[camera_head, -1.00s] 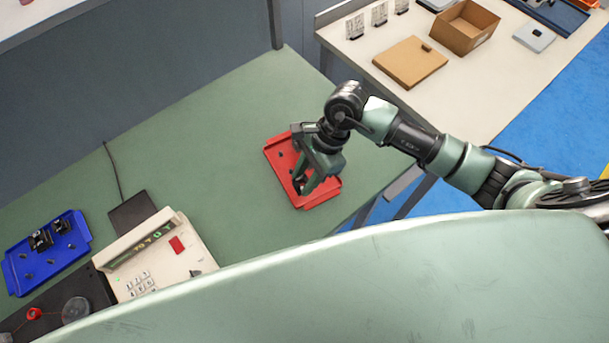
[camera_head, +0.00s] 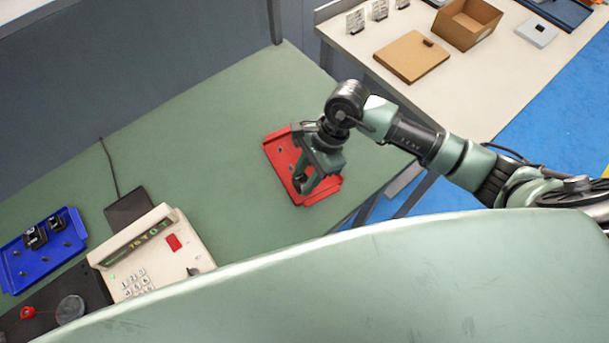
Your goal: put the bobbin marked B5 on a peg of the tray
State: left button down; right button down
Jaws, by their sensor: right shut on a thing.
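A red tray (camera_head: 274,150) with several small dark pegs lies on the green bench. My right gripper (camera_head: 304,186) points down over the right half of this tray. It is shut on a small dark thing between its fingertips, mostly hidden by the fingers; I cannot read any mark on it. I cannot tell whether it touches a peg. A blue tray (camera_head: 30,268) at the far left has pegs and two black bobbins (camera_head: 35,237) on it; their marks are too small to read. My left gripper is not in view.
A cream winder with keypad and display (camera_head: 150,255) stands at the lower left, with a black pad (camera_head: 129,207) behind it. A white table (camera_head: 480,95) at the upper right holds a cardboard box (camera_head: 466,24) and a flat brown box (camera_head: 411,60). The bench's middle is clear.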

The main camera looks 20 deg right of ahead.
jog(key=shift+f, duration=0.25)
jog(key=c, duration=0.9)
grip_release()
jog(key=shift+r, duration=0.1)
jog(key=b+v, duration=0.2)
jog(key=v, duration=0.5)
jog(key=shift+r, duration=0.3)
jog(key=shift+d, duration=0.15)
